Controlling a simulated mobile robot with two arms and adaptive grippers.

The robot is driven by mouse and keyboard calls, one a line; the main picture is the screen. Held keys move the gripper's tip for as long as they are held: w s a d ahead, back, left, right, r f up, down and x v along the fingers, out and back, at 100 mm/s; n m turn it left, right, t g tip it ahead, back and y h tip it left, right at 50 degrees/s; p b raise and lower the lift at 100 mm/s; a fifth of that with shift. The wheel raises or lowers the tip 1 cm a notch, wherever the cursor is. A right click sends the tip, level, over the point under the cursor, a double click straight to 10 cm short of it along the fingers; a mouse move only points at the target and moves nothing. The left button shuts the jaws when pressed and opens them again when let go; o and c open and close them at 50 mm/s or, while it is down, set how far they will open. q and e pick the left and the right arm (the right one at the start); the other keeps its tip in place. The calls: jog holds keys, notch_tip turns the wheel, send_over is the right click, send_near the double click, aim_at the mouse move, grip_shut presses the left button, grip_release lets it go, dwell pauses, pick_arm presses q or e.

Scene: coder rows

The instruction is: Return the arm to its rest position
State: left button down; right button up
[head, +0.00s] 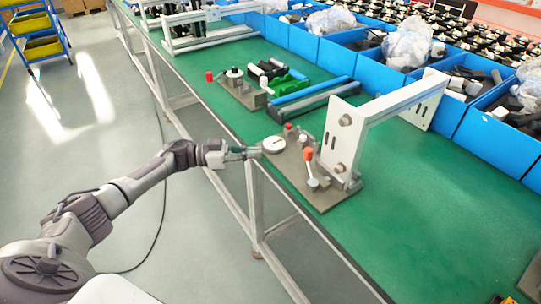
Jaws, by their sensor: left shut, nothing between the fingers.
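My left arm reaches in from the lower left across the gap in front of the bench. Its gripper (252,153) is shut and empty at the bench's front edge, close to the left side of a metal fixture plate (324,198). The plate carries a round white-faced disc (273,144), an orange-tipped lever (309,165) and small red knobs. From this angle I cannot tell whether the fingertips touch the plate. My right gripper is not in view.
A white bracket frame (388,108) stands behind the plate on the green bench top (415,214). Another fixture (240,92) sits farther along. Blue bins (500,139) line the back. A blue cart (38,40) stands far left. The grey floor (100,125) left of the bench is mostly open.

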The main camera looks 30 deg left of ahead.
pick_arm(q)
jog(key=shift+v, duration=1.25)
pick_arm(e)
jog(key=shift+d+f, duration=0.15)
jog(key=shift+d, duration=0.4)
pick_arm(q)
jog(key=shift+w, duration=0.15)
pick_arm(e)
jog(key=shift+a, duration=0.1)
